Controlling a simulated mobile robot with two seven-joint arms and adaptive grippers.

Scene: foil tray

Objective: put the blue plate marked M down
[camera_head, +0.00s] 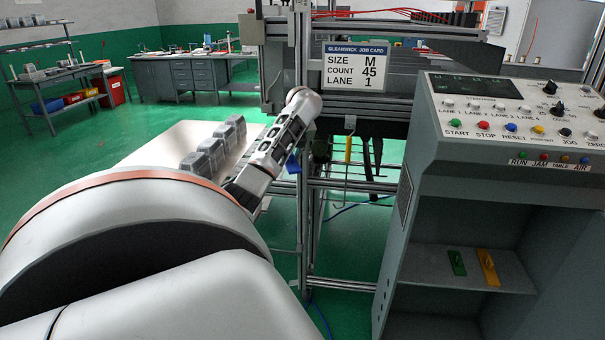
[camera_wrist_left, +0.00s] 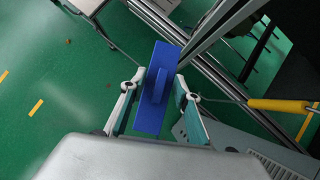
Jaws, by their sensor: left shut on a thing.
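The blue plate (camera_wrist_left: 152,117) is a flat blue bar with a raised grip block. In the left wrist view it stands between the two fingers of my left gripper (camera_wrist_left: 157,92), which is shut on it. The plate is held over open green floor beside a metal frame. In the head view a small part of the blue plate (camera_head: 293,163) shows below my left arm, which hides most of the gripper. No M mark is readable on it. My right gripper is not in view.
A green plate (camera_head: 457,262) and a yellow plate (camera_head: 487,267) lie on the console shelf (camera_head: 430,275). A job card (camera_head: 356,66) reads size M, count 45, lane 1. Grey blocks (camera_head: 213,150) sit on a pale table.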

